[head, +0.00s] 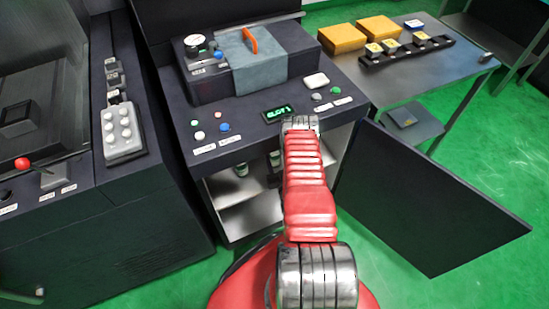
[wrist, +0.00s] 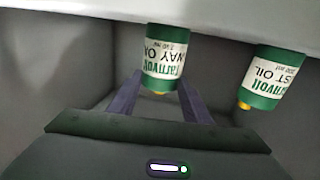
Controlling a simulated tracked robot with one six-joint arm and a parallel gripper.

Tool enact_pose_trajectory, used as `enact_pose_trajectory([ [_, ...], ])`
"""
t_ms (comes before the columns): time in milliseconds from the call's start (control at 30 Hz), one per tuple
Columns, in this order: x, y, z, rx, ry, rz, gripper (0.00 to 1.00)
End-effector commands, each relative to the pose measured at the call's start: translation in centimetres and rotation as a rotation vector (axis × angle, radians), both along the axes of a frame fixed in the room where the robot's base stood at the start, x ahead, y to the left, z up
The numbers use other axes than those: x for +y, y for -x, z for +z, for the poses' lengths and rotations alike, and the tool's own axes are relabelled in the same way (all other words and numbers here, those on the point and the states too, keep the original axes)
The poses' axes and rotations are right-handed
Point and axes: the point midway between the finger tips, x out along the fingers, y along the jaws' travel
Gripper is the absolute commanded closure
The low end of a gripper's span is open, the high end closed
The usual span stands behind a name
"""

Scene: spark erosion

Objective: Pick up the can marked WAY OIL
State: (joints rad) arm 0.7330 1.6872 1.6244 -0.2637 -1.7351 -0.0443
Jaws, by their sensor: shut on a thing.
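The can marked WAY OIL (wrist: 166,55) is green with a white label. It appears upside down in the wrist view, with its orange-yellow tip lowest in the picture. My gripper (wrist: 160,78) is shut on it, with one dark finger on each side. A second green can (wrist: 272,76), with a label ending in "ST OIL", is to the right, apart from my gripper. In the head view my arm reaches into the open cabinet (head: 240,215) and hides the gripper. A small green can (head: 240,169) shows inside; its label is too small to read.
The open cabinet door (head: 430,200) stands out to the right of my arm. The control panel (head: 230,140) is above the opening. A grey side table (head: 420,85) with yellow boxes (head: 342,38) is at the right. Green floor shows between.

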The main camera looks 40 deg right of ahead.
Motion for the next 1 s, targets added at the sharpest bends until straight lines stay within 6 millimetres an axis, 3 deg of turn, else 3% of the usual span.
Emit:
enact_pose_trajectory([
  [267,0.0,-0.1,1.0,-0.002,0.001,0.001,0.85],
  [800,0.0,-0.1,8.2,-0.003,0.001,0.001,0.85],
  [1000,0.0,-0.1,9.7,-0.002,0.001,0.001,0.85],
])
